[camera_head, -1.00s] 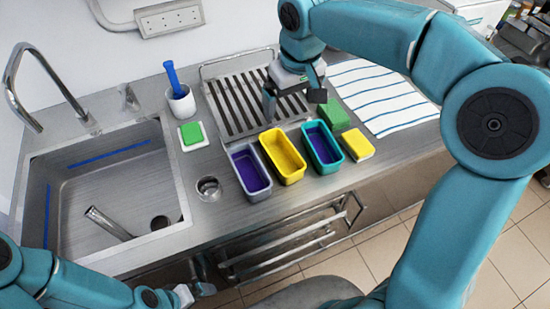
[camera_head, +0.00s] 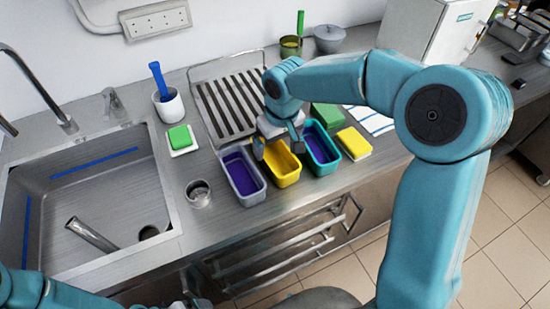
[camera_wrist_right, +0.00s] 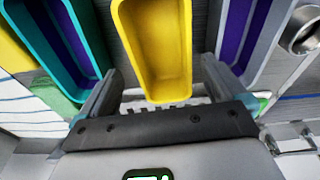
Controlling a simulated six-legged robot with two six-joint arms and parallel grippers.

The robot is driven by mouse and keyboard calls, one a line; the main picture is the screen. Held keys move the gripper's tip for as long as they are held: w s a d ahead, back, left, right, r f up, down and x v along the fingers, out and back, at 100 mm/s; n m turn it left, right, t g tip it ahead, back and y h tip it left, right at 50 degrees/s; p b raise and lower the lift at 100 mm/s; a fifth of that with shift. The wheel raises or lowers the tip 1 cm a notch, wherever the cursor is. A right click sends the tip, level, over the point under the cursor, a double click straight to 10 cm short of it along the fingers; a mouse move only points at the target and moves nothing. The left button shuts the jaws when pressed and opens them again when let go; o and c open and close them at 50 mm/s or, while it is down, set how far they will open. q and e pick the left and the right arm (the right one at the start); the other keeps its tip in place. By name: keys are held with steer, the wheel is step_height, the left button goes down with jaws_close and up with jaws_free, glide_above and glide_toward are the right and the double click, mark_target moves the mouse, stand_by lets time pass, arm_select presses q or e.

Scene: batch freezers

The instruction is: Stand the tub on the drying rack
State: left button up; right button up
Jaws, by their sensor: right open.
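Three tubs stand side by side on the steel counter: a grey one with a purple inside (camera_head: 243,174), a yellow one (camera_head: 284,171) and a teal one with a purple inside (camera_head: 321,149). The drying rack (camera_head: 228,105), slatted metal, lies empty behind them. My right gripper (camera_head: 278,146) is open over the rear end of the yellow tub. In the right wrist view its fingers (camera_wrist_right: 158,80) are spread to either side of the yellow tub (camera_wrist_right: 158,45); contact cannot be told. My left arm shows at the lower left; its gripper is not clear.
A sink (camera_head: 95,205) is at left. A white cup with a blue-handled brush (camera_head: 168,105), a green sponge on a white dish (camera_head: 180,138) and a metal cup (camera_head: 199,194) stand beside the tubs. Green (camera_head: 327,116) and yellow (camera_head: 354,143) blocks and a striped cloth (camera_head: 370,119) lie to the right.

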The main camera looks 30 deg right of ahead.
mark_target(274, 163)
step_height(274, 163, down, 4)
steer(key=shift+w+a+f+p, duration=0.1)
steer(key=shift+f+p, duration=0.1)
steer(key=shift+p, duration=0.3)
steer(key=shift+w+f, duration=0.2)
steer(key=shift+f, duration=0.25)
steer(key=shift+s+r, duration=0.1)
steer(key=shift+s, duration=0.05)
steer(key=shift+c, duration=0.3)
steer(key=c, duration=0.8)
steer(key=shift+c, duration=0.2)
